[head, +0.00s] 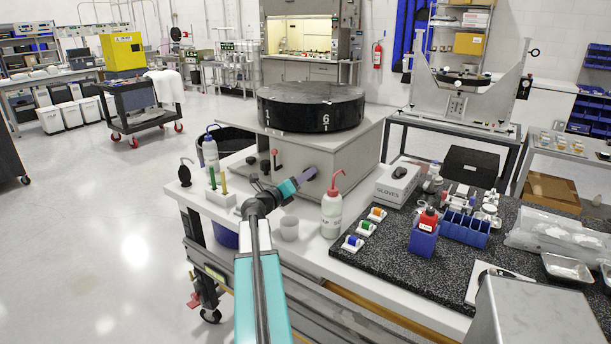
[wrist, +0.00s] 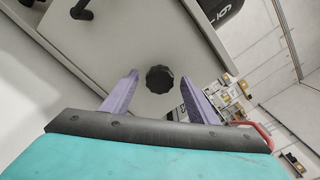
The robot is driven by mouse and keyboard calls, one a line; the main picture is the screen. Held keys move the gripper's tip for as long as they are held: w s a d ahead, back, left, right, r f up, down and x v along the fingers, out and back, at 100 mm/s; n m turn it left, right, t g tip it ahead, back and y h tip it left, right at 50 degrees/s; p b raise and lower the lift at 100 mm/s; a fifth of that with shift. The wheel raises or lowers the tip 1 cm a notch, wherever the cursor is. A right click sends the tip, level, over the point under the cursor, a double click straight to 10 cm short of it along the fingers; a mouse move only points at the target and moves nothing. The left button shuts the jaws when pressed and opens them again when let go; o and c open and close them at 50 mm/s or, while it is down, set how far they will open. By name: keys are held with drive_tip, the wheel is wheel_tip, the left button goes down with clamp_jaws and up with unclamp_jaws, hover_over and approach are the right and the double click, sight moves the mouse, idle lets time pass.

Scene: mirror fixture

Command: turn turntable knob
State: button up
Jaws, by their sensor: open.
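The turntable is a wide black drum (head: 312,106) with white numbers on its side, on top of a light grey box (head: 330,158). In the wrist view, a round black scalloped knob (wrist: 160,79) sits on the grey panel. My gripper (wrist: 160,84) is open, its two purple fingers on either side of the knob with gaps to both; I cannot tell how far the tips are from the panel. In the head view, my gripper (head: 310,174) is at the box's front face, and I cannot make out the knob there.
A white bottle with a red nozzle (head: 332,212) stands right of my gripper, a white cup (head: 289,228) below it. A rack with green and yellow sticks (head: 220,196) stands on the left. A glove box (head: 397,183) is at right.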

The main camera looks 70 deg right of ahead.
drive_tip(key=shift+s+d, duration=0.2)
drive_tip(key=shift+d, duration=0.5)
drive_tip(key=c, duration=1)
drive_tip(key=shift+p, duration=0.3)
drive_tip(key=shift+c, duration=0.2)
drive_tip(key=shift+r+n, duration=0.1)
drive_tip(key=shift+n, duration=0.2)
drive_tip(key=shift+n+p, duration=2.1)
